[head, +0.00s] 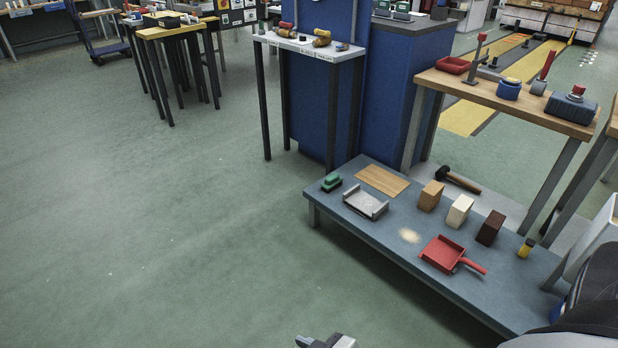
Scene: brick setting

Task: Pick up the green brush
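The green brush (331,182), with a green top and a dark underside, lies on the low blue-grey bench near its far left corner. Nothing touches it from above. A small grey and dark tip, seemingly of my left gripper (325,341), pokes in at the bottom edge, well in front of the bench and far from the brush. Most of it is cut off, so its opening does not show. My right gripper is not in view.
A higher workbench (505,100) stands behind. The floor at left is clear.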

